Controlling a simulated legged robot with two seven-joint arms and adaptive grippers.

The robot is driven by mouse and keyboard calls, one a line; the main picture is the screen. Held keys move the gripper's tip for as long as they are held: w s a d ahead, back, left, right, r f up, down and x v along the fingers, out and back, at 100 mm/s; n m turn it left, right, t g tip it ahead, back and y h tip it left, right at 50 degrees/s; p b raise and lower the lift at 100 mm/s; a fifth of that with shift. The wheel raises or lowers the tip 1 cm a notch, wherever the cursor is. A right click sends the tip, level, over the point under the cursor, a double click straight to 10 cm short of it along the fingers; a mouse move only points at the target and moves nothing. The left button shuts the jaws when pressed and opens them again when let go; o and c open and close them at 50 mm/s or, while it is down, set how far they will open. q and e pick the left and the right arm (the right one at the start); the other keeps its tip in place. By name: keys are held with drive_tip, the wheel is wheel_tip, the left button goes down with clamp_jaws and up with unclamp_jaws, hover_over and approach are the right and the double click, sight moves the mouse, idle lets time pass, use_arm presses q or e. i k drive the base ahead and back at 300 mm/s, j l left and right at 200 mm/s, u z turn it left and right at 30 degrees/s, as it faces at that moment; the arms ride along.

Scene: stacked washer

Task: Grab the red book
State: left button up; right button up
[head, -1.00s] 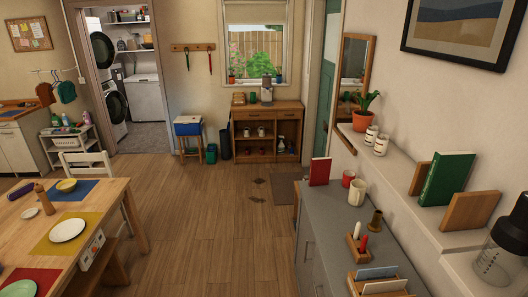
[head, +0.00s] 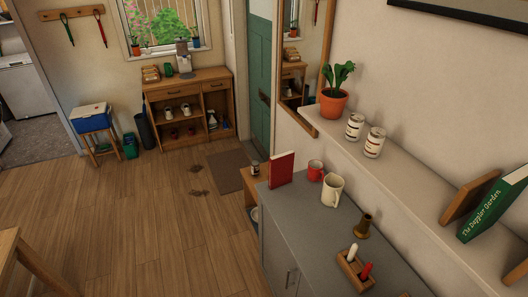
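The red book (head: 281,170) stands upright on the far end of the grey cabinet top (head: 300,223), near its left edge. Its broad red cover and a thin pale page edge show. Just right of it are a red mug (head: 315,170) and a cream mug (head: 332,190). Neither of my grippers is in the head view.
A wall shelf (head: 405,190) above the cabinet holds a potted plant (head: 335,95), two white tins and a green book (head: 494,208). A brass pot (head: 363,226) and a wooden holder (head: 355,271) stand nearer.

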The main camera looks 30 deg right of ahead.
sight(280, 166)
drive_tip(key=i, duration=2.15)
drive_tip(key=i+z, duration=0.25)
drive_tip(key=i, duration=0.25)
drive_tip(key=i+j+z, duration=0.2)
drive_tip(key=i, duration=0.3)
drive_tip(key=i+j+z, duration=0.25)
drive_tip(key=i, duration=0.2)
